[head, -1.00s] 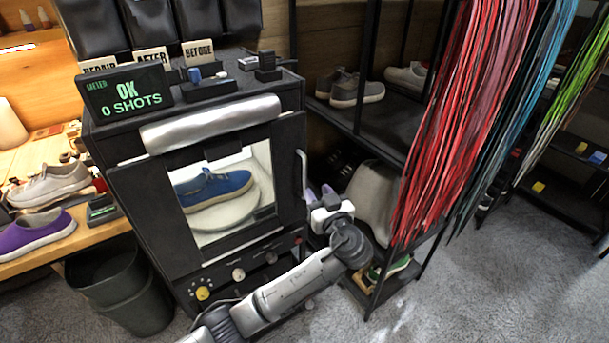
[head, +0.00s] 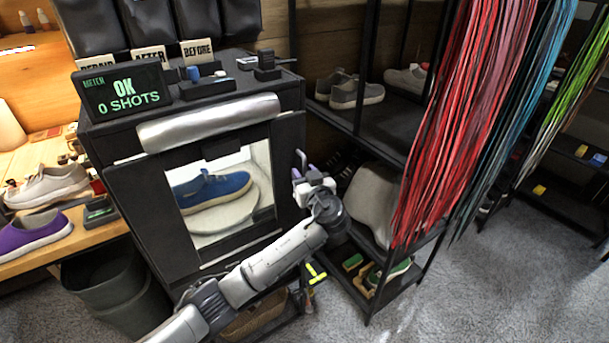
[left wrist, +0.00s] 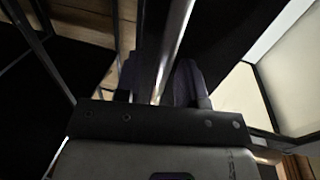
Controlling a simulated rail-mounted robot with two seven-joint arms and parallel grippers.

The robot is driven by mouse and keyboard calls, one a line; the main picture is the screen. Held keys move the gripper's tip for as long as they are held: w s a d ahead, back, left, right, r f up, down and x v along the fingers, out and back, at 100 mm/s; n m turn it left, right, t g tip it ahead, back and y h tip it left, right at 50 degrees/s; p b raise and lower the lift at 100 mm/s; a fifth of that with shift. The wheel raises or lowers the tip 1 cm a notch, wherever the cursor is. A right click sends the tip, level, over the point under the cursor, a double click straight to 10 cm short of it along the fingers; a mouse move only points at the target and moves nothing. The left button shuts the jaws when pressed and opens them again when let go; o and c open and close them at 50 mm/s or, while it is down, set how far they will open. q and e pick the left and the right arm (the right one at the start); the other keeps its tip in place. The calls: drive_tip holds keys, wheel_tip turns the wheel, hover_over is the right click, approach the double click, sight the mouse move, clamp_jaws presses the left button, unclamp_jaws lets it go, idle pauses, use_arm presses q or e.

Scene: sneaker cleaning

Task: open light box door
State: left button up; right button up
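The black light box (head: 290,130) stands in the middle of the head view, its door (head: 140,200) apparently shut. Through the door's window a blue sneaker (head: 212,190) shows on a white round stand (head: 225,215). The door handle (head: 300,155) is a vertical bar at the door's right edge, its lower part hidden by my gripper. My left gripper (head: 304,172) is at the handle. In the left wrist view the bar (left wrist: 172,50) runs between the two purple fingers (left wrist: 160,85), which look open around it; contact is unclear. My right gripper is not in view.
A shelf rack (head: 385,130) with grey shoes and hanging red laces (head: 465,110) stands close to the right of the box. A dark bin (head: 115,285) stands at the lower left. Carpet is clear at right.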

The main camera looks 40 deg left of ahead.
use_arm(q)
drive_tip(key=shift+c, duration=0.3)
clamp_jaws()
drive_tip(key=shift+d, duration=0.1)
